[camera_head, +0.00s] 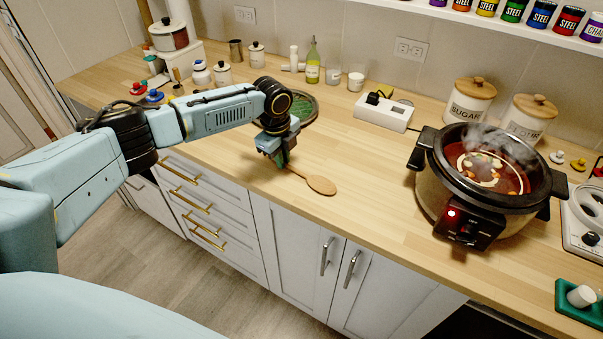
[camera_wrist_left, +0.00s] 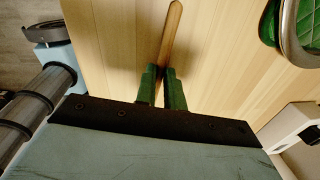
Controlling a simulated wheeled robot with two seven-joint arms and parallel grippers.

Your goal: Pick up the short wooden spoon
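The short wooden spoon (camera_head: 321,185) is at the front of the wooden counter, its bowl toward the right and its handle running up left to my left gripper. My left gripper (camera_head: 279,159) points down at the counter, with its green fingers close together around the handle. In the left wrist view the handle (camera_wrist_left: 171,35) passes between the two fingertips (camera_wrist_left: 161,84), which appear to press on it from both sides. The bowl is hidden in that view. The spoon looks at counter level; any lift cannot be told. My right gripper is not in view.
A steaming slow cooker (camera_head: 477,185) stands to the right. A round green trivet (camera_head: 303,108) lies just behind my gripper. A white power box (camera_head: 383,112), sugar canister (camera_head: 470,100) and bottle (camera_head: 313,64) stand farther back. The counter between spoon and cooker is clear.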

